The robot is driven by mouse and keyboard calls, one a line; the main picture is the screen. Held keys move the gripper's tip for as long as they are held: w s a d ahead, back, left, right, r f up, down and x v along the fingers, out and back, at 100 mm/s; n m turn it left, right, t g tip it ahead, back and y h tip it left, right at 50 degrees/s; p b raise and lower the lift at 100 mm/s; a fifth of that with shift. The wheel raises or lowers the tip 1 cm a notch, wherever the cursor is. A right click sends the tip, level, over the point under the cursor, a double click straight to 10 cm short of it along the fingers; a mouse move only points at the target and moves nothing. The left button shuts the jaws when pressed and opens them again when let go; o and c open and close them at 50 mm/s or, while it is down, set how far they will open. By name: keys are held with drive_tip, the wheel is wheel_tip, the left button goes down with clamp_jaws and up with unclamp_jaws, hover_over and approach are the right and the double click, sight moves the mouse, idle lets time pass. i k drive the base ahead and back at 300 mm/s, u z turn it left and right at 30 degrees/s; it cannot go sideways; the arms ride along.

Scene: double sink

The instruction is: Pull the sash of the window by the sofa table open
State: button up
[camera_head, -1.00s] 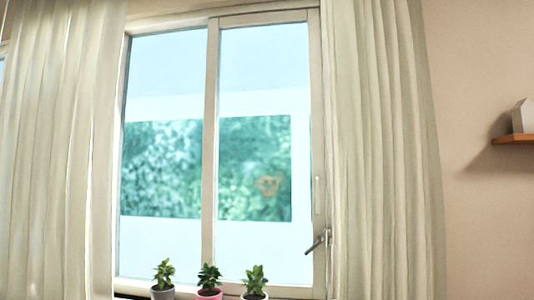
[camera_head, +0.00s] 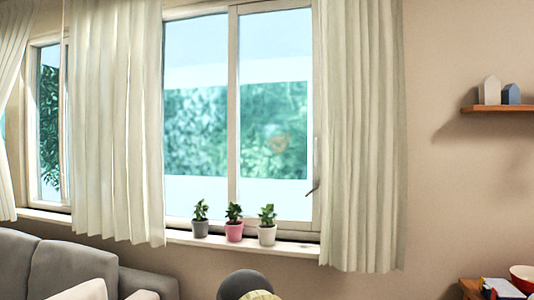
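The window has two tall panes in a light frame. Its right sash (camera_head: 274,100) shows no visible gap and looks closed. A small handle (camera_head: 313,188) sits low on the right edge of that sash, close to the right curtain, and stands out at a slant. The left pane (camera_head: 195,110) is beside it. A wooden table (camera_head: 470,288) with a red bowl on it shows partly at the bottom right corner. My gripper is not in view.
Three potted plants (camera_head: 234,232) stand on the sill below the panes. The right curtain (camera_head: 360,140) hangs beside the handle. A grey sofa (camera_head: 70,265) is at lower left. A dark rounded shape (camera_head: 245,284), unclear what, is at bottom centre. A shelf (camera_head: 500,108) is on the right wall.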

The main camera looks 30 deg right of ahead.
sight(235, 12)
drive_tip(key=z, duration=0.8)
drive_tip(key=i, duration=0.65)
drive_tip(key=z, duration=0.1)
